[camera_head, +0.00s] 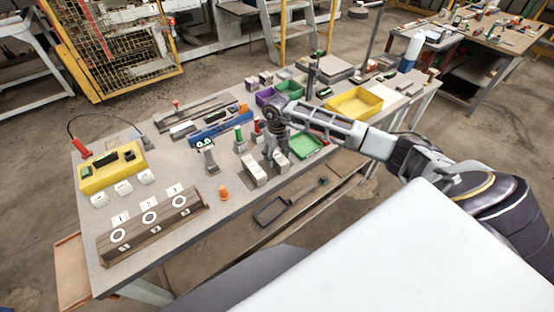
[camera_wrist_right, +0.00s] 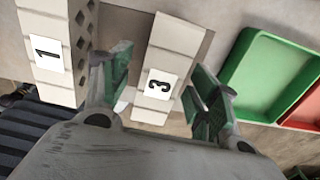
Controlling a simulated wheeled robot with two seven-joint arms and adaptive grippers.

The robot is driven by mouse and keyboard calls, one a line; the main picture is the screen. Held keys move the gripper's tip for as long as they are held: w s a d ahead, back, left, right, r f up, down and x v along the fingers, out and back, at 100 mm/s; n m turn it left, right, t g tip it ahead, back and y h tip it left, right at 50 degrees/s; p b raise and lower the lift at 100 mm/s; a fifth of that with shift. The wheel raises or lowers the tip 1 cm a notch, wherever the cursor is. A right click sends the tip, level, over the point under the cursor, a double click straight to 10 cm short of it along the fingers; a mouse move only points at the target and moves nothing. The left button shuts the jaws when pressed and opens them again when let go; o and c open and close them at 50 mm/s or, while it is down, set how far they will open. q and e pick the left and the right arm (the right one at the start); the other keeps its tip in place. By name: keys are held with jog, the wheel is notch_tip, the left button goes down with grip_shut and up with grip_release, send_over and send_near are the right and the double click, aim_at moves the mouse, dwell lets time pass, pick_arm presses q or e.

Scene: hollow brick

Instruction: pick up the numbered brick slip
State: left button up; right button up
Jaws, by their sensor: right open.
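My right gripper (camera_head: 276,152) is above the near side of the workbench (camera_head: 225,182), pointing down. In the right wrist view its open fingers (camera_wrist_right: 160,82) lie on either side of a pale brick slip (camera_wrist_right: 173,40) with a white label reading 3. Whether the fingers touch it or are still above it I cannot tell. A second pale brick (camera_wrist_right: 42,22) with a label reading 1 lies to the left, with holes in its side. In the head view pale bricks (camera_head: 254,170) lie beside the gripper, which partly hides them. My left gripper is not in view.
A green tray (camera_head: 303,145) is right of the gripper; it also shows in the wrist view (camera_wrist_right: 246,88). A yellow tray (camera_head: 354,103) is farther back.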

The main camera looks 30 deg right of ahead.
aim_at(277, 156)
jog(key=c, duration=1.3)
jog(key=shift+r, duration=0.1)
notch_tip(277, 156, up, 10)
jog(key=shift+f+b, duration=0.1)
jog(key=shift+b, duration=0.75)
jog(key=shift+s+r+p, duration=0.2)
jog(key=shift+r+p, duration=0.05)
jog(key=shift+p, duration=0.35)
jog(key=shift+s+a+p, duration=0.1)
jog(key=shift+s+p, duration=0.05)
jog(key=shift+p, duration=0.2)
